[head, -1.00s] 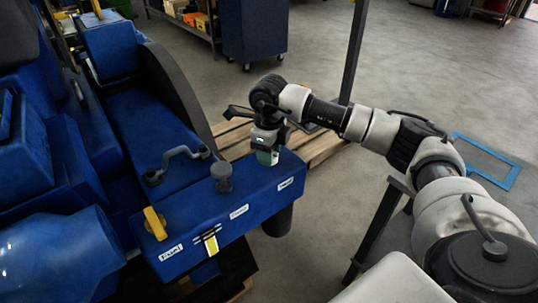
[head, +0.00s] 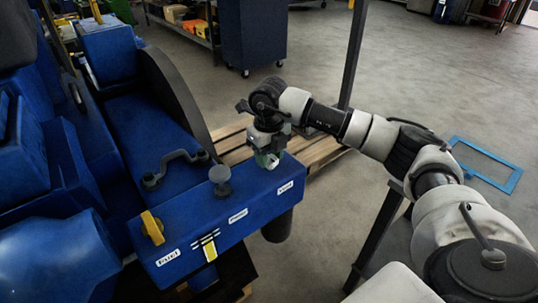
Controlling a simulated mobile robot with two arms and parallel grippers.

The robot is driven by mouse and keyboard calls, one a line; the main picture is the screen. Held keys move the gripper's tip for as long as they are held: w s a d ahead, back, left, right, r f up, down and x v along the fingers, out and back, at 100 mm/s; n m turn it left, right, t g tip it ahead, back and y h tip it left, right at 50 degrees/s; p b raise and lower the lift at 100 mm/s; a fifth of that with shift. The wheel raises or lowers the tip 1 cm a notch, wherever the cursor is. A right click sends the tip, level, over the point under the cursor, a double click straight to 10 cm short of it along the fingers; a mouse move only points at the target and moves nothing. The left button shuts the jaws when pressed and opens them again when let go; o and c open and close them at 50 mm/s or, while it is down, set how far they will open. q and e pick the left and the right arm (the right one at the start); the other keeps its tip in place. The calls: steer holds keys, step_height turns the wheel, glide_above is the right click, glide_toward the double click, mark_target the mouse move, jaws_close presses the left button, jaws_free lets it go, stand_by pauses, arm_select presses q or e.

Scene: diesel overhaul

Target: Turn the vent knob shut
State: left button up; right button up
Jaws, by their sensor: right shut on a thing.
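A blue box-shaped panel (head: 200,215) on the engine carries several controls and white labels. My right gripper (head: 267,160) points down at its right end, just behind the label that seems to read "Vent" (head: 285,187). It is shut on the vent knob, which the fingers hide almost wholly. The knob's angle cannot be told. My left gripper is not in view.
A grey round knob (head: 221,180) stands on the panel left of my right gripper. A yellow handle (head: 152,228) sits by the "Fuel" label. A dark bent bar (head: 175,165) lies behind. A wooden pallet (head: 320,152) is on the floor.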

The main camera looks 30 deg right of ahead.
mark_target(269, 157)
steer(key=shift+r, duration=0.1)
steer(key=o, duration=0.9)
step_height(269, 157, up, 11)
steer(key=shift+f+b, duration=0.15)
steer(key=shift+b, duration=0.7)
steer(key=shift+f, duration=0.1)
